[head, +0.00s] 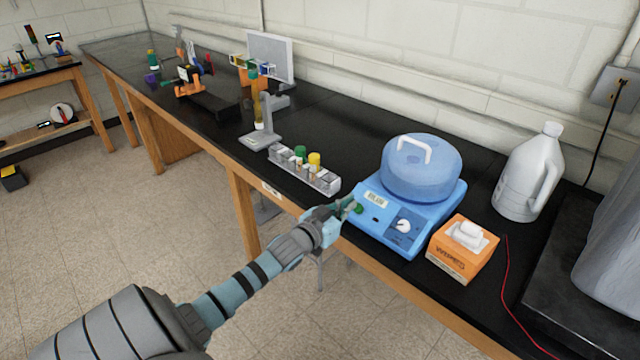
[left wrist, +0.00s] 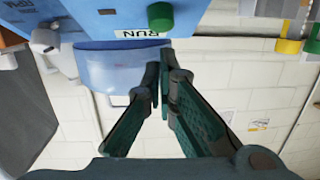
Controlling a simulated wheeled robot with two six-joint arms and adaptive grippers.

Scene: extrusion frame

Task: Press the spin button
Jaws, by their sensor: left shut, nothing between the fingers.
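A blue centrifuge (head: 387,238) with a translucent blue domed lid (head: 420,178) stands on the black bench. The lid is down. Its front panel has a round green button (head: 359,209) at the left, a small label, a dark switch (head: 376,219) and a white knob (head: 403,226). My left gripper (head: 348,206) is shut and empty, close beside the green button at the panel's left front. In the left wrist view the green button (left wrist: 160,16) shows above the closed fingertips (left wrist: 164,72); contact cannot be told. My right gripper is not in view.
An orange wipes box (head: 462,250) stands right of the centrifuge, with a white jug (head: 530,172) behind it. A clear tube rack (head: 305,170) with coloured caps sits to the left. A red wire (head: 507,285) lies near the front right.

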